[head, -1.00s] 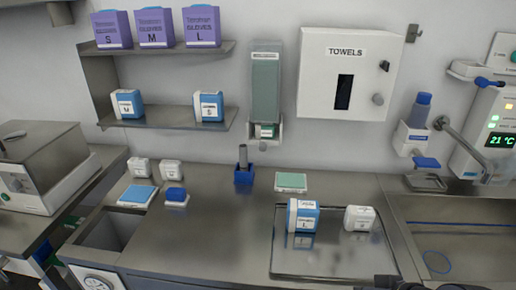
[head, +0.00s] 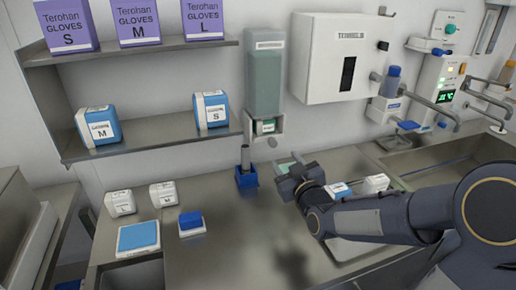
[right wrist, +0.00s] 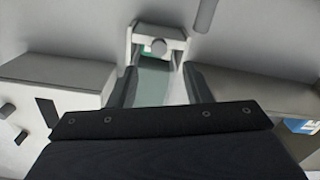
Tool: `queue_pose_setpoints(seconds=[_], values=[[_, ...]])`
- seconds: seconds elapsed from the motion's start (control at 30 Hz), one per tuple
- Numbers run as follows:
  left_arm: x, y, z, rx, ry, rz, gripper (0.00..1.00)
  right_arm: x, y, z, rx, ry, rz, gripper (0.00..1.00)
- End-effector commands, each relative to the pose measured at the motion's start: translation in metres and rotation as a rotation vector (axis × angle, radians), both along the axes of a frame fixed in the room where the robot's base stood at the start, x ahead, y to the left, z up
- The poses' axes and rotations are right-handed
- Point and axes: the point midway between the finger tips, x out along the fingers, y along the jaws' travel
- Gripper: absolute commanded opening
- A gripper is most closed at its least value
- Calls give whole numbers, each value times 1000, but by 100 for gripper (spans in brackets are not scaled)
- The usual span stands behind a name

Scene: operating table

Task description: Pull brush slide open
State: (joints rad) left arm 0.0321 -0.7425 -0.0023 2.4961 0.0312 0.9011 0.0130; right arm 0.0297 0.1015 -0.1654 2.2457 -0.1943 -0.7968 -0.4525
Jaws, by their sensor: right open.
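A tall greenish brush dispenser (head: 265,80) hangs on the wall, with a pale frame and small slide (head: 266,127) at its bottom. The slide looks closed. My right gripper (head: 288,176) is in front of and below the dispenser, apart from it, over the counter. In the right wrist view, which appears upside down, my right gripper's open fingers (right wrist: 162,85) point towards the dispenser, with nothing between them. The pale frame (right wrist: 130,50) and a small round knob (right wrist: 158,47) show beyond the fingertips. My left gripper is not in view.
The towel box (head: 325,40) is on the wall to the right of the dispenser. A shelf (head: 150,135) with blue-and-white boxes is to the left. A blue holder (head: 246,178) stands on the counter below. The counter's front middle (head: 215,255) is clear.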

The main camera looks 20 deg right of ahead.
Motion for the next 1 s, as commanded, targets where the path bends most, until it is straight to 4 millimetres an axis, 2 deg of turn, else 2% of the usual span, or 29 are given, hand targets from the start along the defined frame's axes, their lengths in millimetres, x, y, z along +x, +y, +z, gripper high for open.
queue_pose_setpoints(seconds=[0.17,0.4,0.53,0.7,0.9,0.93,1.0], values=[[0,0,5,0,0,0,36,16,-1,2,-8,-10,-1,45],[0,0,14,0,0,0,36,55,-3,2,-5,-8,-1,45],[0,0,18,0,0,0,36,70,-4,2,-5,-8,-1,45],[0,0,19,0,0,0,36,78,-5,1,-5,-9,-2,45],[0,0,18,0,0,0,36,78,-5,1,-5,-9,-2,45],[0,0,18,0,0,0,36,78,-5,1,-4,-10,-2,43],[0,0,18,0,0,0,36,78,-5,1,-4,-10,-2,34]])
